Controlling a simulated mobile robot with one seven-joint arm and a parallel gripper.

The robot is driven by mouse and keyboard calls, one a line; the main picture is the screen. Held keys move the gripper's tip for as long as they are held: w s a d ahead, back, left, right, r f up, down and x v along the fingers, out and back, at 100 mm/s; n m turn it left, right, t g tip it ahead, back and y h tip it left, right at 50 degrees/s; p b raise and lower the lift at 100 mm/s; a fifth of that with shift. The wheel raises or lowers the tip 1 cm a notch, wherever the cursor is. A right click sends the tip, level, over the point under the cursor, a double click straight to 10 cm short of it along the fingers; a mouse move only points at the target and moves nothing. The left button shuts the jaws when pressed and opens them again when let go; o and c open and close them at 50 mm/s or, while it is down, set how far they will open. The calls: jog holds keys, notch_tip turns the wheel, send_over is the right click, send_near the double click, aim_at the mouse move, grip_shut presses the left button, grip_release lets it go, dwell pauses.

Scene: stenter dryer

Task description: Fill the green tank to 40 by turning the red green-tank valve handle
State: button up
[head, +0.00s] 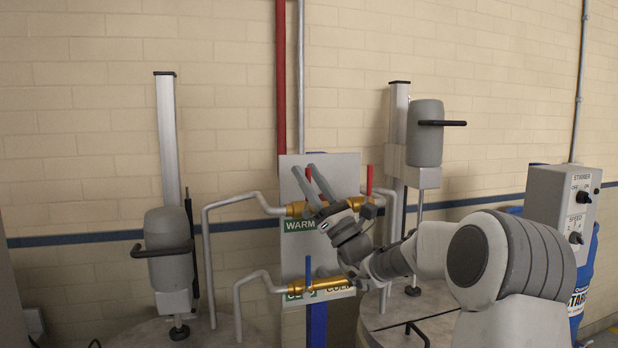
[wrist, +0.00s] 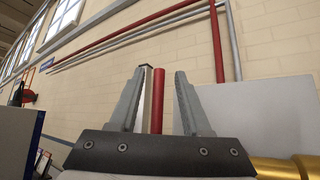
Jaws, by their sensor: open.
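A red valve handle (head: 309,174) stands upright on the left side of the upper brass valve (head: 295,209), by the WARM label. A second red handle (head: 369,180) stands upright to its right. My gripper (head: 308,168) is open at the left handle, fingers pointing up and left. In the wrist view the red handle (wrist: 158,100) shows between the open fingers of my gripper (wrist: 160,75), with gaps on both sides. I cannot tell which red handle serves the green tank. No green tank or level reading can be made out.
A grey panel (head: 345,166) carries the valves. A blue handle (head: 308,267) stands on the lower brass valve (head: 330,285), by the COLD label. Bent grey pipes (head: 239,199) run left. Mixers (head: 168,248) stand at both sides. A control box (head: 558,195) is at right.

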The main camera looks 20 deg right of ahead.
jog(key=b+v, duration=0.3)
jog(key=v, duration=1.4)
jog(key=shift+f, duration=0.15)
jog(key=shift+s, duration=0.15)
dwell(0.3)
